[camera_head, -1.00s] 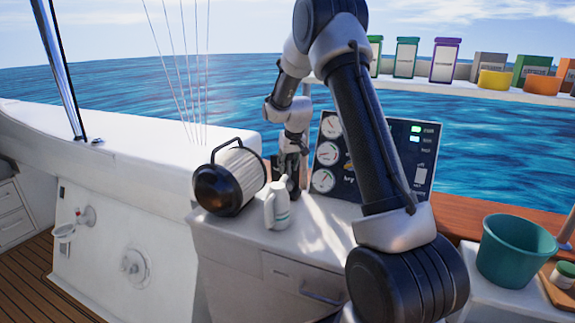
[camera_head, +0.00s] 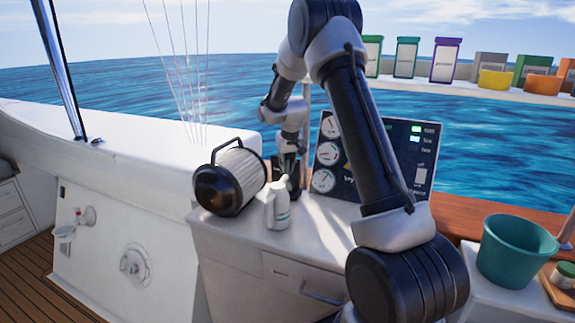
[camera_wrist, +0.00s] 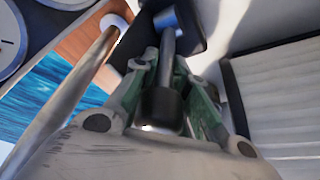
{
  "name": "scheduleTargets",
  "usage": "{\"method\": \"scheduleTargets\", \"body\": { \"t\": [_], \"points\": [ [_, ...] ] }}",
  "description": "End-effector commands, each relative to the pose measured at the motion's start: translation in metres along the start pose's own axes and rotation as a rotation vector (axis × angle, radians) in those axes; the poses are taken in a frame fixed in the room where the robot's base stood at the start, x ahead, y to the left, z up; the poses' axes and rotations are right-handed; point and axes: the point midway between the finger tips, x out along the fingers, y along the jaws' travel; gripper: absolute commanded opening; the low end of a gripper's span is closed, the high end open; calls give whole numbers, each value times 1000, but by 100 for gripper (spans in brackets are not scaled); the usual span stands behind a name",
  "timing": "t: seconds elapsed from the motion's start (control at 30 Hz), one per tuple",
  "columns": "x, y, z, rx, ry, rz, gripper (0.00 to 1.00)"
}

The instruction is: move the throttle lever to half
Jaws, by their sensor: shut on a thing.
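The throttle lever (camera_wrist: 168,45) shows in the wrist view as a grey metal rod with a dark cylindrical knob (camera_wrist: 162,108), rising from a dark base. The green-padded fingers of my gripper (camera_wrist: 170,92) are on both sides of the lever and shut on it near the knob. In the head view my gripper (camera_head: 287,168) is low over the white console (camera_head: 318,232), left of the gauge panel. There the lever is mostly hidden by my gripper and arm, so its exact angle cannot be told.
A black-and-white lantern-like cylinder (camera_head: 232,180) lies close left of my gripper. A white bottle (camera_head: 277,209) stands just in front. The gauge panel (camera_head: 405,150) rises to the right. A teal bucket (camera_head: 510,252) stands farther right. A metal pole (camera_wrist: 72,95) passes close by in the wrist view.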

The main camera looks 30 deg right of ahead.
Motion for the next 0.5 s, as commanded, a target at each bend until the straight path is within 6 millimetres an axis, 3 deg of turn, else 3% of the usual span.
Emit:
{"method": "scheduleTargets", "body": {
  "t": [0.5],
  "points": [
    [15, -21, -16, -90, -229, 213, 0]
  ]
}}
